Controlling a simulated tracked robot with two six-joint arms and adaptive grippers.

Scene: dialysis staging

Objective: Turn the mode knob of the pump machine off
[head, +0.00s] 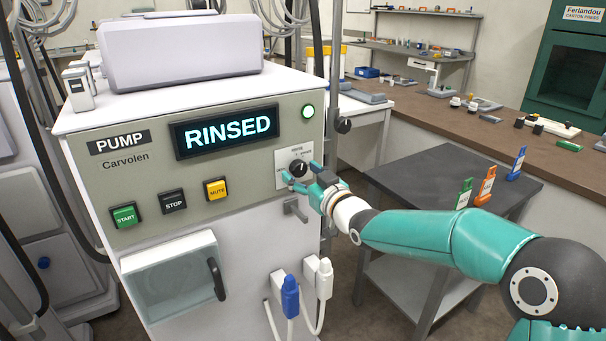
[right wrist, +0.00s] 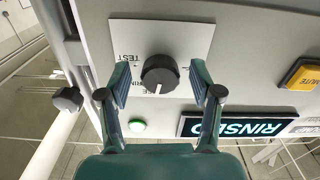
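The pump machine (head: 90,185) stands at the left in the head view, with a lit display (head: 226,131) reading RINSED. Its black round mode knob (head: 298,169) sits on a pale plate at the right of the front panel. In the right wrist view, the knob (right wrist: 160,75) has a white mark on its lower edge; TEST is legible on the plate and the other lettering is partly hidden. My right gripper (head: 302,178) is at the knob. Its fingers (right wrist: 160,80) are open on either side of the knob, with gaps visible on both sides. My left gripper is not in view.
START (head: 124,215), STOP (head: 174,202) and MUTE (head: 216,190) buttons lie left of the knob. A grey bracket (head: 296,210) juts out below it. A pole with a black clamp knob (head: 343,125) stands right of the machine. A dark table (head: 420,165) sits beneath my right arm.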

